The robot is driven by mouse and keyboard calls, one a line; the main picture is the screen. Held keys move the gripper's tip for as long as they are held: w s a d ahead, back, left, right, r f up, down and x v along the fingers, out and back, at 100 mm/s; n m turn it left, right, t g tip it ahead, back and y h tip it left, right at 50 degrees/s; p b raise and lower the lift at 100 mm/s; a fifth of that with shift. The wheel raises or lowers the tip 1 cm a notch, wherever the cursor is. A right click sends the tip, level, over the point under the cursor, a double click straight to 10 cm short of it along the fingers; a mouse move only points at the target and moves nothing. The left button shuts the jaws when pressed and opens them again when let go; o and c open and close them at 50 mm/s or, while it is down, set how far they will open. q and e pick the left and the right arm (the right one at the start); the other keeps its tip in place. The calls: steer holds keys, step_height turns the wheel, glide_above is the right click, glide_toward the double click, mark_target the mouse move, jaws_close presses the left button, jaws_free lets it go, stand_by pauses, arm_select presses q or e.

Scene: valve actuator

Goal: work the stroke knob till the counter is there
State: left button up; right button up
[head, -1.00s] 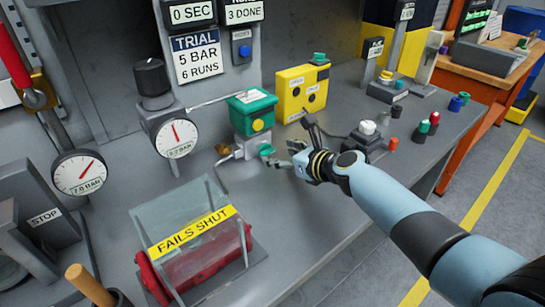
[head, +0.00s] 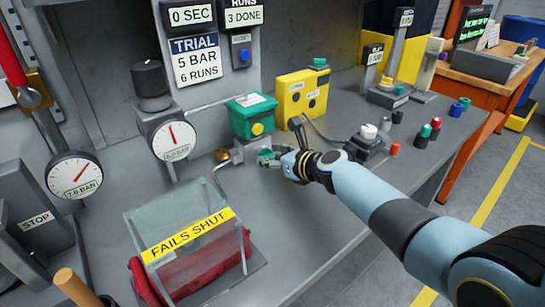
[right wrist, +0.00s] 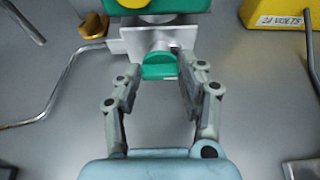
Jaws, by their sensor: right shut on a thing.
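The green stroke knob (head: 266,154) sticks out at the front of the silver valve body (head: 240,155), under the green actuator box (head: 250,116) with its yellow button. My right gripper (head: 272,160) is at the knob. In the right wrist view the two fingers (right wrist: 158,82) stand on either side of the green knob (right wrist: 158,66), closed on it. The counter (head: 243,16) at the top reads 3 DONE. The timer (head: 190,15) beside it reads 0 SEC. The trial card (head: 199,61) reads 5 BAR, 6 RUNS. My left gripper is out of view.
A yellow box (head: 302,94) stands right of the actuator. A gauge (head: 173,140) under a black knob (head: 149,78) stands left. A clear cover marked FAILS SHUT (head: 188,236) sits in front. A black block with a white button (head: 368,138) lies right, near several small coloured caps.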

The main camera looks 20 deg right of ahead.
steer(key=shift+c, duration=0.4)
steer(key=shift+s+a+f+n+t+h, duration=0.15)
steer(key=shift+n+h, duration=0.2)
steer(key=shift+n, duration=0.25)
steer(key=shift+w+a+r+n+t+h, duration=0.15)
steer(key=shift+n+h, duration=0.2)
steer(key=shift+n, duration=0.25)
steer(key=shift+s+a+f+n+t+h+b, duration=0.15)
steer(key=shift+n+h, duration=0.2)
steer(key=shift+n, duration=0.2)
steer(key=shift+s+d+f+n+t+h+b, duration=0.15)
steer(key=shift+n+h, duration=0.2)
steer(key=shift+n, duration=0.2)
steer(key=shift+w+a+r, duration=0.1)
steer(key=o, duration=1.2)
steer(key=shift+c, duration=0.2)
steer(key=v, duration=1.2)
